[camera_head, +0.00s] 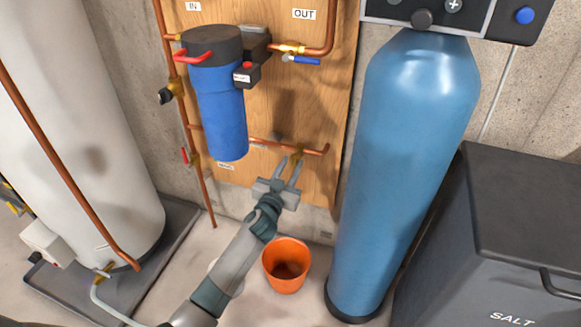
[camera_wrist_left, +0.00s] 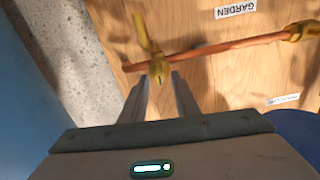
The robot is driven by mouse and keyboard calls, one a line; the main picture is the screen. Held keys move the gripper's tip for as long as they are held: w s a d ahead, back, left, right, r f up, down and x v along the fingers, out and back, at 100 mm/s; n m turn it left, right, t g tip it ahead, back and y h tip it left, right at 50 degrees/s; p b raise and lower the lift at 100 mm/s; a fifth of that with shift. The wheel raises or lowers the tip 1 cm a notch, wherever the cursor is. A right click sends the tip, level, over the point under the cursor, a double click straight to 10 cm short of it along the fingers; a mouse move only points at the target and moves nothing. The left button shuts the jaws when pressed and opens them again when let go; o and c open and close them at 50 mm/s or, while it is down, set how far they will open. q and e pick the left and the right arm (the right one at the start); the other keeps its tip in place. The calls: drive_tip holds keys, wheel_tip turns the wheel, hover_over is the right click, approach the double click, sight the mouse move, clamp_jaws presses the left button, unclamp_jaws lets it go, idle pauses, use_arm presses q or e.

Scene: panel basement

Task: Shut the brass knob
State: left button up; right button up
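A brass valve (camera_head: 299,156) sits on the copper pipe low on the wooden board, partly hidden by my left gripper in the head view. In the left wrist view its brass knob (camera_wrist_left: 158,69) faces the camera in front of the pipe, near the GARDEN label (camera_wrist_left: 236,10). A brass spout (camera_wrist_left: 145,35) extends beyond it. My left gripper (camera_head: 290,163) reaches up to the valve. In the wrist view its two fingers (camera_wrist_left: 160,80) are apart, with the knob at the gap between their tips. I cannot tell whether they touch it. My right gripper is not in view.
A blue filter housing (camera_head: 221,115) hangs above left of the gripper. A tall blue tank (camera_head: 410,160) stands close on the right. An orange bucket (camera_head: 286,258) is on the floor below. A red-handled valve (camera_head: 186,156) is on the left pipe.

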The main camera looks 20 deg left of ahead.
use_arm(q)
clamp_jaws()
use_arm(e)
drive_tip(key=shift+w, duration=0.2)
